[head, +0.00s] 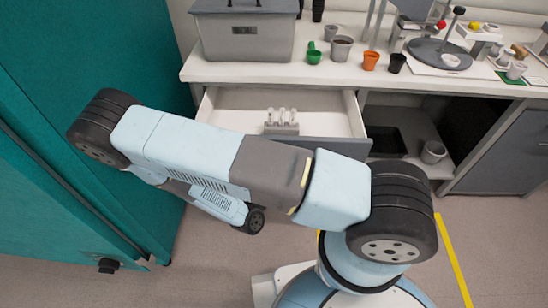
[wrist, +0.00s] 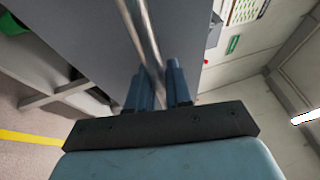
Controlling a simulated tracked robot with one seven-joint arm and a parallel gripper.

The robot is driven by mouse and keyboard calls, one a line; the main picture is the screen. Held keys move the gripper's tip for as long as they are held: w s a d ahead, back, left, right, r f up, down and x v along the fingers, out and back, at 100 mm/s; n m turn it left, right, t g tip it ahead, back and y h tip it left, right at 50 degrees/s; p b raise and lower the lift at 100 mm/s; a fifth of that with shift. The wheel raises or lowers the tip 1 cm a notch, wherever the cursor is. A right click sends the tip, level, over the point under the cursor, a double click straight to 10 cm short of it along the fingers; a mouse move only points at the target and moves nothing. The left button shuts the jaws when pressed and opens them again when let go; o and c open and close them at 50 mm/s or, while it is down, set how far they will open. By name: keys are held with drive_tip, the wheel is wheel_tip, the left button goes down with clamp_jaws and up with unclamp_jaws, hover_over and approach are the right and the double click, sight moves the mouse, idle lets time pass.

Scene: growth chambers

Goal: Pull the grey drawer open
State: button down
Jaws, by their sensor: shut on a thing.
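The grey drawer (head: 338,147) is pulled out from under the white worktop in the head view. Its white inside shows, with a small rack of pale pieces (head: 281,122) in it. My arm crosses in front and hides most of the drawer's front. My gripper is hidden behind my arm in the head view. In the wrist view my gripper (wrist: 162,78) has its two blue fingers shut on the drawer's metal bar handle (wrist: 142,28). The grey drawer front (wrist: 85,35) fills the left of that view.
A grey lidded box (head: 245,40), a green cup (head: 313,55) and an orange pot (head: 370,61) stand on the worktop (head: 330,75). A teal cabinet (head: 80,200) stands close on the left. An open shelf with a pot (head: 433,152) is right of the drawer.

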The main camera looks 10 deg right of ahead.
drive_tip(key=shift+s+f, duration=0.25)
drive_tip(key=shift+s, duration=0.05)
drive_tip(key=c, duration=1.2)
unclamp_jaws()
drive_tip(key=shift+w, duration=0.1)
drive_tip(key=shift+o, duration=0.4)
drive_tip(key=shift+r, duration=0.1)
drive_tip(key=v, duration=1.3)
drive_tip(key=shift+s+a, duration=0.2)
drive_tip(key=shift+s, duration=0.15)
drive_tip(key=shift+r, duration=0.1)
